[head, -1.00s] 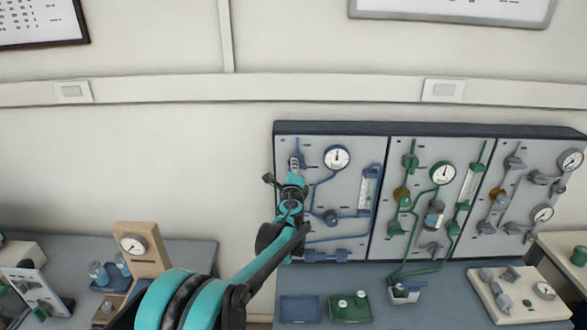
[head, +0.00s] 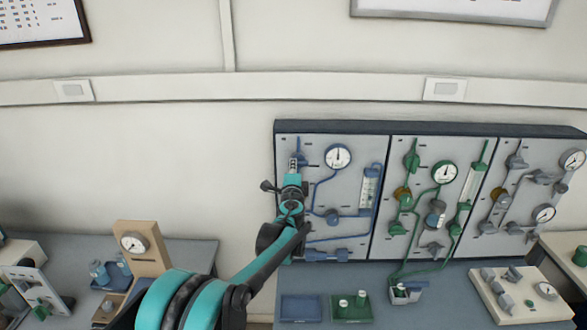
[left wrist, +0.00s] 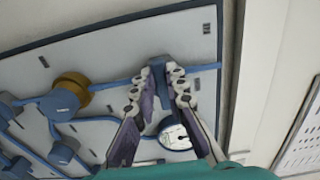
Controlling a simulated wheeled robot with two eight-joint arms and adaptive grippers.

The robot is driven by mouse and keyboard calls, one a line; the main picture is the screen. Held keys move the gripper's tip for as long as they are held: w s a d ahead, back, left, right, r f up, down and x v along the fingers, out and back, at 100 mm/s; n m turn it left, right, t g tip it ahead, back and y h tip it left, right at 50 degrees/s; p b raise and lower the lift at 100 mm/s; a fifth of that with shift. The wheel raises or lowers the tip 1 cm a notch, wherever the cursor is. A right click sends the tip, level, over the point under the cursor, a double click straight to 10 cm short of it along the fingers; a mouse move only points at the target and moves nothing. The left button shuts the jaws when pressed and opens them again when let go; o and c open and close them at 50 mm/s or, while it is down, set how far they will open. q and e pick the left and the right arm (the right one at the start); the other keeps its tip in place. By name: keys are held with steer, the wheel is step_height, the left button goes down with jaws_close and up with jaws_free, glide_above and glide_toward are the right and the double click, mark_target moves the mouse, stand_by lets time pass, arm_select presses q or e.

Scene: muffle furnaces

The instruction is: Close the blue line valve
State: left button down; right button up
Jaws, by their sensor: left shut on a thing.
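The blue line valve has a blue lever handle (left wrist: 158,75), seen in the left wrist view on a blue pipe (left wrist: 205,68) of the grey panel. The handle lies crosswise to the pipe. My left gripper (left wrist: 157,88) is shut on this handle, with one finger on each side of it. In the head view my left gripper (head: 294,164) is at the upper left of the blue line panel (head: 342,225) and hides most of the valve. My right gripper is not in view.
A round gauge (head: 338,157) and a flow tube (head: 369,188) are right of my gripper. A brass-coloured round part (left wrist: 70,92) sits along the pipe. Green (head: 430,240) and grey line panels adjoin on the right. Trays (head: 300,309) stand on the bench below. Bare wall lies left.

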arm_select(q)
steer(key=shift+f, duration=0.1)
steer(key=c, duration=1.5)
jaws_free()
steer(key=shift+a, duration=0.1)
steer(key=shift+c, duration=0.2)
steer(key=shift+s, duration=0.15)
steer(key=s, duration=1.2)
steer(key=shift+w, duration=0.1)
